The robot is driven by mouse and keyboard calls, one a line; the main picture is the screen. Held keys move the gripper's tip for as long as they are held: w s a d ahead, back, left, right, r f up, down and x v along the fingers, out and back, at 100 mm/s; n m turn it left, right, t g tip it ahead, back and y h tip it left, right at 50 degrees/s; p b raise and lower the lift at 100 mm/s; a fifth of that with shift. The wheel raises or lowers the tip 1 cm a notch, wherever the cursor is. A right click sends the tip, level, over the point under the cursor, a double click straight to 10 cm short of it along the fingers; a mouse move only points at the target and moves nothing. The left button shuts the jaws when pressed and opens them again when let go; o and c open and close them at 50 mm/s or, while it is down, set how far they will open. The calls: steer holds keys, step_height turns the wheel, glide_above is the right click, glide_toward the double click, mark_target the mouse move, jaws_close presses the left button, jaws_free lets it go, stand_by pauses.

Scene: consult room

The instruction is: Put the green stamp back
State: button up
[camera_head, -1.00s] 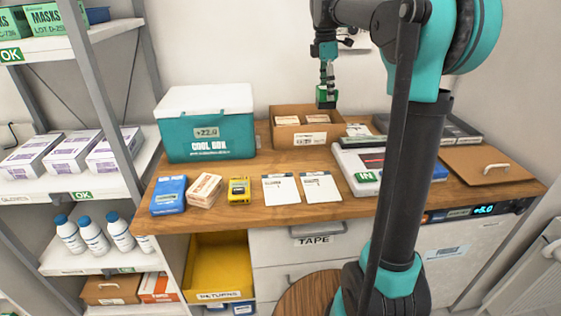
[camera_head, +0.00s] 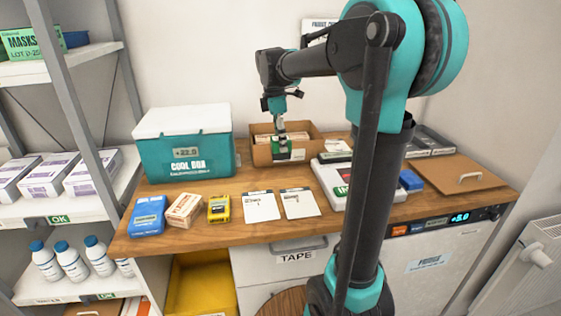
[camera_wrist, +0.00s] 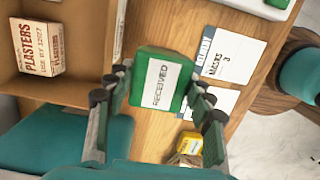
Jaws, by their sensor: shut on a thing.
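In the head view my gripper (camera_head: 281,138) is shut on the green stamp (camera_head: 281,153), in front of the open cardboard box (camera_head: 262,157). In the wrist view the stamp is over the wooden worktop, just right of the cardboard box wall (camera_wrist: 90,88). The head view does not show clearly how high the stamp is above the worktop.
The cool box (camera_head: 187,153) stands left of the cardboard box. A white tray (camera_head: 329,181) with a green label is to the right. A blue box (camera_head: 148,215), a plasters box (camera_head: 184,209), a yellow item (camera_head: 219,208) and two cards (camera_head: 262,205) line the front.

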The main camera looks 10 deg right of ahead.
mark_target(278, 138)
steer(key=shift+f, duration=3.9)
steer(key=shift+f, duration=0.1)
steer(key=o, duration=0.9)
steer(key=shift+o, duration=0.2)
steer(key=r, duration=0.4)
steer(key=a+r, duration=0.1)
steer(key=r, duration=0.7)
steer(key=shift+a+r, duration=0.1)
steer(key=shift+a, duration=0.1)
